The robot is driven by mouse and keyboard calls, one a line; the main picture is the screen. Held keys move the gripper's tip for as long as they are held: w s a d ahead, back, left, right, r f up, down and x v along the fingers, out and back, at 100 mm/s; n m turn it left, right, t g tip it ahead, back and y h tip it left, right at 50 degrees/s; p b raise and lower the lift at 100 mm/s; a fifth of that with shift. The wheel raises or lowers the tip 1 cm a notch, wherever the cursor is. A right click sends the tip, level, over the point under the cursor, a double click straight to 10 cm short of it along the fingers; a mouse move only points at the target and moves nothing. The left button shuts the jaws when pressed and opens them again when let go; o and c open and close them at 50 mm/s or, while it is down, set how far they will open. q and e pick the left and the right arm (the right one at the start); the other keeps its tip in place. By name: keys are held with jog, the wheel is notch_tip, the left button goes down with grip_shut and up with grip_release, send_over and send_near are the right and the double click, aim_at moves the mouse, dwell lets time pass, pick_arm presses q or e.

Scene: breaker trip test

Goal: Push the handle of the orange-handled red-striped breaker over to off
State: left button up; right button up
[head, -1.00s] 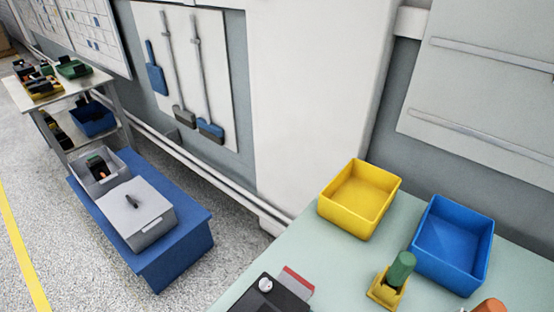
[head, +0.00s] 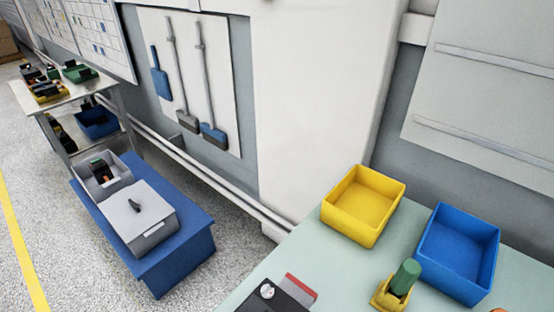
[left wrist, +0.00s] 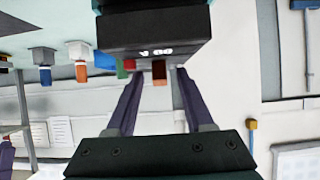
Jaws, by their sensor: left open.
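In the left wrist view a black box-shaped device (left wrist: 155,38) with small white markings fills the top middle. A short orange-brown handle (left wrist: 159,72) sticks out from its lower edge. A small red patch shows beside it, but I cannot tell whether it is this breaker's stripe. My left gripper (left wrist: 157,78) is open, with one dark purple finger on each side of the handle and visible gaps between. I cannot tell whether a finger touches the device. Neither gripper shows in the head view, and my right gripper is not clearly visible anywhere.
An orange handle (left wrist: 81,74) and a blue handle (left wrist: 45,76) stand left of my left gripper. In the head view the bench holds a yellow bin (head: 357,226), a blue bin (head: 450,275), a green handle (head: 405,276) in a yellow holder, and a black box (head: 283,298) with a red strip.

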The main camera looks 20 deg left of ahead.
pick_arm(q)
jog(key=v, duration=1)
jog(key=shift+p, duration=0.4)
